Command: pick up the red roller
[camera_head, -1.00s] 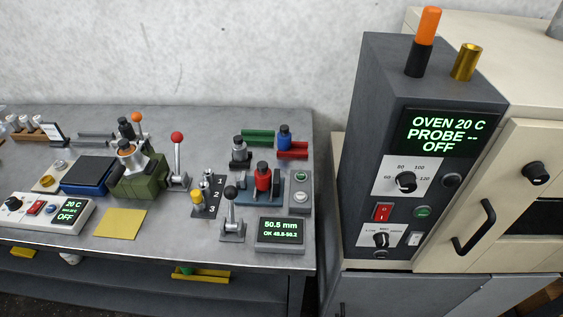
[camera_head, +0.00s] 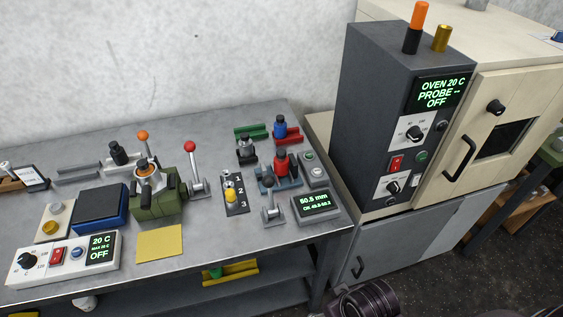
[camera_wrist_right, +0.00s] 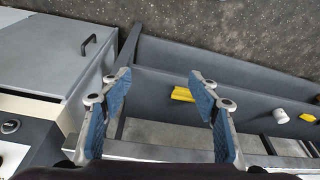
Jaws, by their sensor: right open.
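A dark part of my right arm shows at the bottom of the head view. My left gripper is not in view.
A blue roller (camera_head: 280,127) sits on a red holder (camera_head: 293,137), and a grey roller (camera_head: 246,147) stands near a green holder (camera_head: 251,131). A black-knobbed lever (camera_head: 270,203) stands before the fixture. The oven (camera_head: 385,115) rises to the right.

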